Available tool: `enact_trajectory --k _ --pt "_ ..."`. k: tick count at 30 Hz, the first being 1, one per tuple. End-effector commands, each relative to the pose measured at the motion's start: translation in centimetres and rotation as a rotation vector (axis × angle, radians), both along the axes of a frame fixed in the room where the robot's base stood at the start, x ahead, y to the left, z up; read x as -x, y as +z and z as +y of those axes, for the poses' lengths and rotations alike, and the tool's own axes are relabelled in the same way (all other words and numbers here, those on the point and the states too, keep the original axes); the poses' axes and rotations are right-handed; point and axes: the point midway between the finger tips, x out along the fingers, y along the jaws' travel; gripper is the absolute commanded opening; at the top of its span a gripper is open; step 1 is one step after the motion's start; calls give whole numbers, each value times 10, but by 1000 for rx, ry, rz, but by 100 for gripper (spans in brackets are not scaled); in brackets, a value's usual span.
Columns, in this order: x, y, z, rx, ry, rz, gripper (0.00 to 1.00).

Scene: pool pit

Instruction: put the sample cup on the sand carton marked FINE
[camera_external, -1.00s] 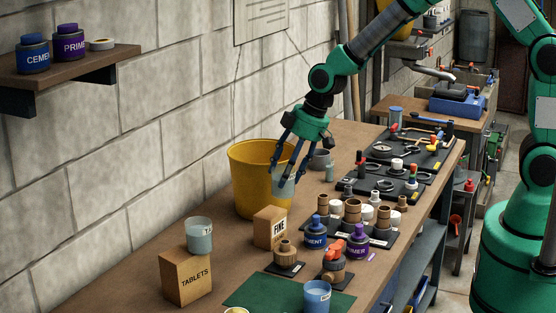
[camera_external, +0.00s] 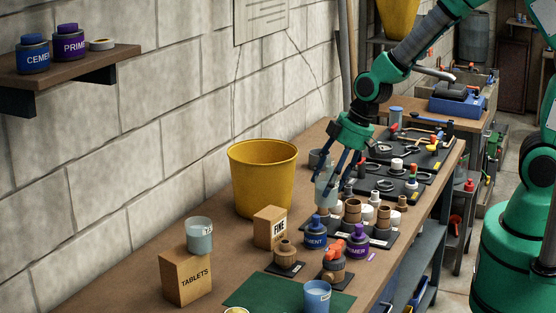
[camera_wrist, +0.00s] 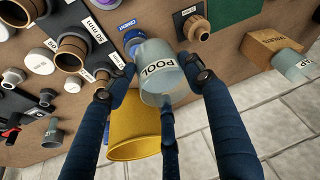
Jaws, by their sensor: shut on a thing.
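My gripper (camera_external: 330,178) is shut on a translucent grey-blue cup (camera_external: 325,192), held near the pipe fittings, right of the yellow bucket. In the wrist view the cup (camera_wrist: 158,75) sits between my fingers and its label reads POOL. The small brown carton marked FINE (camera_external: 270,228) stands on the bench in front of the bucket, left of and nearer the camera than the held cup. Its top appears bare.
The yellow bucket (camera_external: 262,180) stands behind the FINE carton. Another cup (camera_external: 199,236) sits on the TABLETS carton (camera_external: 186,278). A blue cup (camera_external: 317,297) is by the green mat (camera_external: 258,292). Cement and primer bottles (camera_external: 314,235) and fittings (camera_external: 352,210) crowd the bench near the held cup.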

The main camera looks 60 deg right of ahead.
Motion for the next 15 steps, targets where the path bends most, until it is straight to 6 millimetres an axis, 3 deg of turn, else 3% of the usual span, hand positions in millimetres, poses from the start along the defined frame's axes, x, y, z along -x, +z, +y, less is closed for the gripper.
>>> enact_trajectory --k 9,15 --pt "-3 0 0 0 0 0 21" --pt "-18 -1 2 0 -1 0 21"
